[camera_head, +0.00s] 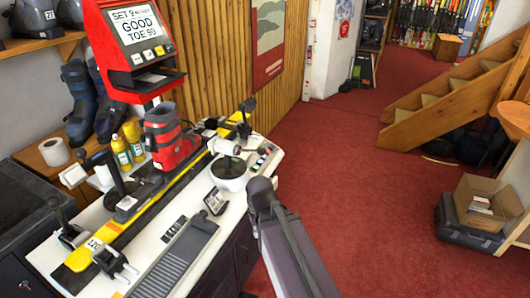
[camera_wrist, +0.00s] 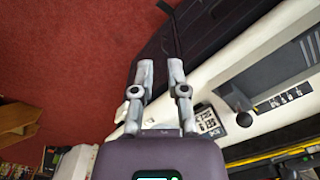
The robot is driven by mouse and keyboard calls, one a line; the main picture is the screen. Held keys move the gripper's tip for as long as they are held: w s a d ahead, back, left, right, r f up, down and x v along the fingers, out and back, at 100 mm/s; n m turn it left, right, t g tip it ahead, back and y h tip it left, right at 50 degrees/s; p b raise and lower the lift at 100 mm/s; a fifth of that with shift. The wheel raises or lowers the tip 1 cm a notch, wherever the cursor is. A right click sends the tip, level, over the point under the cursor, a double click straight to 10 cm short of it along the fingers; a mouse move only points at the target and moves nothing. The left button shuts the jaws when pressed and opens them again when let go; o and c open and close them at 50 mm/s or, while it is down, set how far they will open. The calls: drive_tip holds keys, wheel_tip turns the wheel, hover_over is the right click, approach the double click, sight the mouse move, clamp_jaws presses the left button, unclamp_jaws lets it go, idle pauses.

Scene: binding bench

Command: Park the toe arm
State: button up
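A red ski boot (camera_head: 168,140) stands on a long black and yellow bar (camera_head: 140,215) on the white bench (camera_head: 215,240). A black lever (camera_head: 117,178) stands left of the boot. I cannot tell for sure which is the toe arm. My gripper (camera_wrist: 160,72) is open and empty in the wrist view, over the bench's front edge and the floor. In the head view my arm reaches that edge; its fingers cannot be made out.
A small display (camera_head: 215,202), also in the wrist view (camera_wrist: 207,120), and a grey slotted tray (camera_head: 178,262) lie on the bench. Yellow bottles (camera_head: 122,152) stand behind. A cardboard box (camera_head: 485,205) sits right. Red floor is open.

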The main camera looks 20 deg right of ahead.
drive_tip(key=o, duration=0.7)
drive_tip(key=shift+w+f+m+y, duration=0.3)
drive_tip(key=shift+w+m, duration=0.1)
drive_tip(key=shift+w, duration=0.15)
drive_tip(key=shift+c, duration=0.2)
drive_tip(key=w+m+y+b, duration=0.1)
drive_tip(key=w+m, duration=0.1)
drive_tip(key=w+d+m+y+b, duration=0.1)
drive_tip(key=w+m+y, duration=0.1)
drive_tip(key=w, duration=0.1)
drive_tip(key=w+f+m+t+y+b, duration=0.1)
drive_tip(key=w+m+y, duration=0.1)
drive_tip(key=shift+w+d+f+b, duration=0.1)
drive_tip(key=shift+w+d+b, duration=0.05)
drive_tip(key=shift+w+b, duration=0.25)
drive_tip(key=m+t+y+b, duration=0.7)
drive_tip(key=m+t+y, duration=0.25)
drive_tip(key=m, duration=0.55)
approach(262, 151)
drive_tip(key=d, duration=0.4)
drive_tip(key=shift+f+g, duration=0.45)
drive_tip(key=shift+f, duration=0.05)
drive_tip(key=shift+a, duration=0.15)
drive_tip(key=x, duration=1.3)
drive_tip(key=shift+w+a+r, duration=0.1)
drive_tip(key=shift+w+a, duration=0.05)
drive_tip(key=shift+a, duration=0.15)
